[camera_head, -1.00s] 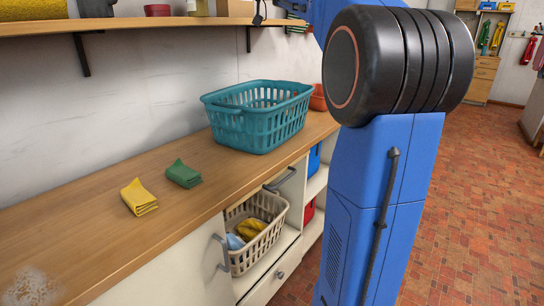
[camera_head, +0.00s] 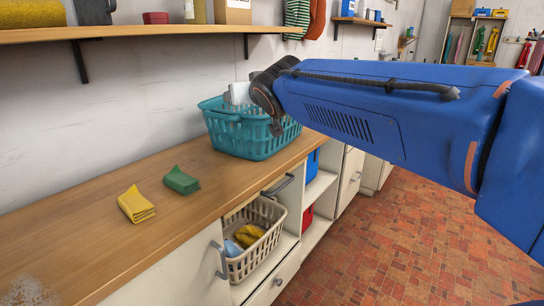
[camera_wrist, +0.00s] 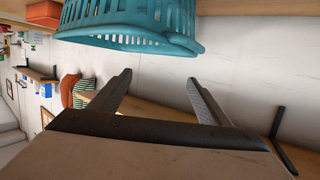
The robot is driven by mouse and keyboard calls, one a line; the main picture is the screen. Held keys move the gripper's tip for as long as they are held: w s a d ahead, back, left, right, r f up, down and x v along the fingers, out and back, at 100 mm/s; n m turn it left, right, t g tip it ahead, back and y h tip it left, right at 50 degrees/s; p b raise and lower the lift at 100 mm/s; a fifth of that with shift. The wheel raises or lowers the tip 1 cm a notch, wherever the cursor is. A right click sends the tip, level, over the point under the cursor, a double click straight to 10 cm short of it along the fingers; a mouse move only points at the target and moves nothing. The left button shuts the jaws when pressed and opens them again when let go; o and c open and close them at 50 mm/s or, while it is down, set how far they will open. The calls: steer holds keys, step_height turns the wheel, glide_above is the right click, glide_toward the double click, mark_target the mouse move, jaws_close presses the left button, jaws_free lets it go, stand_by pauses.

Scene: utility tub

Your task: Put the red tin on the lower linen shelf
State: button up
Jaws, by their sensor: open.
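A small dark red block-like item (camera_head: 155,18) sits on the upper wall shelf (camera_head: 120,32); I cannot tell whether it is the red tin. A larger red item (camera_head: 307,216) shows in the lower opening of the open cubby, under a blue one. No shelf is clearly marked as the lower linen shelf; the cubby has a middle board (camera_head: 320,186). My gripper (camera_wrist: 160,95) is open and empty, beside the teal basket (camera_head: 262,141). In the wrist view, turned sideways, the basket (camera_wrist: 140,30) is just above the fingers, with an orange-red container (camera_wrist: 38,10) at its far side.
A yellow cloth (camera_head: 136,204) and a green cloth (camera_head: 181,180) lie on the wooden counter (camera_head: 80,225). A cream basket (camera_head: 243,262) with cloths stands in the cabinet below. The brick floor (camera_head: 380,240) at right is open.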

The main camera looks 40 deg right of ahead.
steer(key=s+a+f+n+g+y, duration=0.1)
steer(key=s+a+f+g, duration=0.2)
steer(key=s+f, duration=0.5)
steer(key=s+a+f+n+g+y, duration=0.1)
steer(key=s+a+f+g, duration=0.2)
steer(key=s+f, duration=0.5)
steer(key=s+a+f+g+y, duration=0.1)
steer(key=s+a+f+g, duration=0.2)
steer(key=s+f, duration=0.6)
step_height(320, 180, down, 5)
steer(key=shift+r+n+g+y, duration=0.1)
steer(key=shift+n+g+y, duration=0.2)
steer(key=shift+n+g, duration=0.1)
